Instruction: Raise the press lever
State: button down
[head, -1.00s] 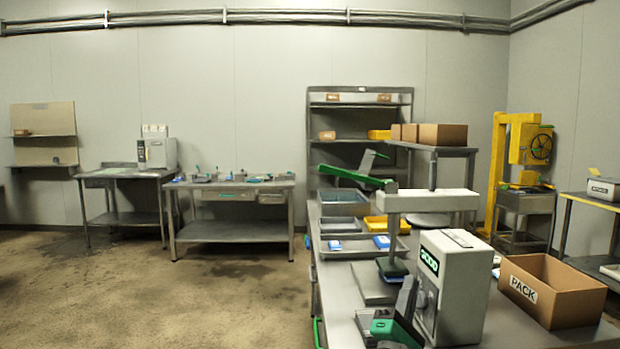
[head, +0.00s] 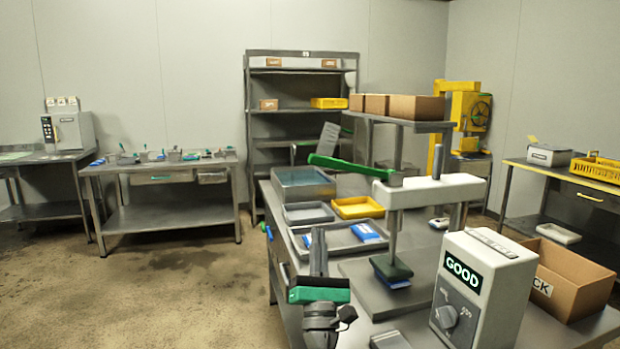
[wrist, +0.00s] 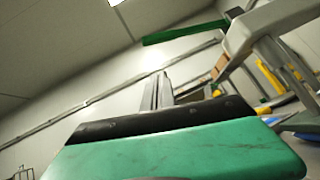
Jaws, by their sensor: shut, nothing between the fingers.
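The press (head: 430,190) stands on the near steel table, with a pale upper arm and a post. Its green press lever (head: 350,168) sticks out to the left, its free end slightly higher than its pivot end. The lever also shows in the wrist view (wrist: 185,33), at the upper middle. The dark green pressing head (head: 391,268) is low, over a small blue item (head: 393,284); whether they touch is unclear. My gripper (head: 318,240) is upright and shut, with nothing held, below and apart from the lever's free end. Its fingers show in the wrist view (wrist: 158,90).
A white box with a "GOOD" display (head: 480,290) and an open carton (head: 565,280) stand right of the press. Trays (head: 303,213) and a yellow bin (head: 358,207) lie behind my gripper. The floor on the left is clear.

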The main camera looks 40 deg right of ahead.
jog(key=shift+s, duration=0.15)
jog(key=shift+d, duration=0.1)
jog(key=s+r+p+x, duration=0.2)
jog(key=p+x, duration=0.8)
jog(key=x, duration=0.2)
jog(key=shift+w+r, duration=0.2)
jog(key=shift+r, duration=0.05)
